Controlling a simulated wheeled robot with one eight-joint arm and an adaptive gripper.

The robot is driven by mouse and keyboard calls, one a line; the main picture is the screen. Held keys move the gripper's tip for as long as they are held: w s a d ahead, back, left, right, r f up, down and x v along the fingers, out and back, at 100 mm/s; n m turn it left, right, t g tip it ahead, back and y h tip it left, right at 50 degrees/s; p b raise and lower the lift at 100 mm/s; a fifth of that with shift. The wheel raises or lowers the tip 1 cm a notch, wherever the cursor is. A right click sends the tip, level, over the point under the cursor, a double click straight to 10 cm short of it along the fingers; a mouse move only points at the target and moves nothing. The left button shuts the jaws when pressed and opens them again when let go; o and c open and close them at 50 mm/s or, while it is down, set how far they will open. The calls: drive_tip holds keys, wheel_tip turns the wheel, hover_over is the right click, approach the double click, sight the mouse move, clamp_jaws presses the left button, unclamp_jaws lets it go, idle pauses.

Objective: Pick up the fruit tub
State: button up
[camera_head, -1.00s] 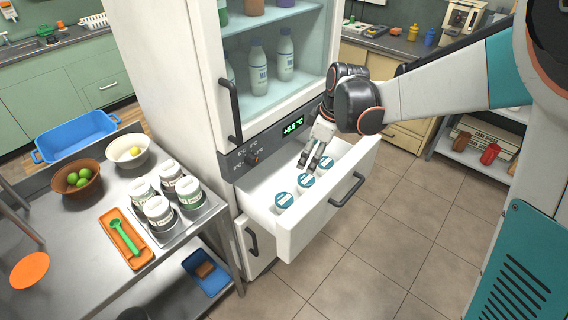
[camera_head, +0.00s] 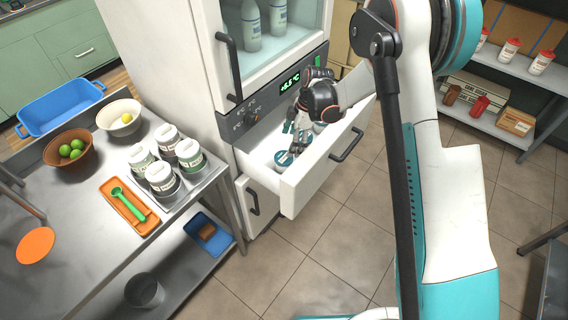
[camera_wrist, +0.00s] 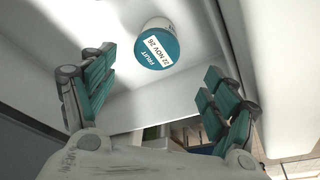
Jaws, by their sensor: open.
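The fruit tub (camera_wrist: 152,32) is a white round tub with a teal lid, and its label reads "FRUIT" and "22 NOV 26" in the wrist view. It stands in the open white drawer (camera_head: 311,186) of the fridge. My gripper (camera_wrist: 158,64) is open and empty, its two teal-padded fingers apart on either side of the tub's lower edge in the picture, not visibly touching it. In the head view my gripper (camera_head: 293,144) reaches down into the drawer close to the teal-lidded tubs, partly hiding them. I cannot read their labels there.
The drawer's front with its dark handle (camera_head: 347,145) and the fridge body (camera_head: 165,62) flank my gripper. A steel table (camera_head: 75,222) at left holds several labelled jars, two bowls and an orange tray. A shelf with red-capped bottles is at right. The tiled floor is clear before the drawer.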

sight(285, 157)
drive_tip(key=b+x, duration=0.1)
drive_tip(key=x, duration=0.5)
drive_tip(key=shift+d, duration=0.1)
drive_tip(key=shift+w+b+x, duration=0.1)
drive_tip(key=shift+b+x, duration=0.65)
drive_tip(key=shift+x, duration=0.55)
drive_tip(key=shift+w+b+x, duration=0.15)
drive_tip(key=shift+b+x, duration=0.6)
drive_tip(key=shift+x, duration=0.5)
drive_tip(key=c, duration=1.3)
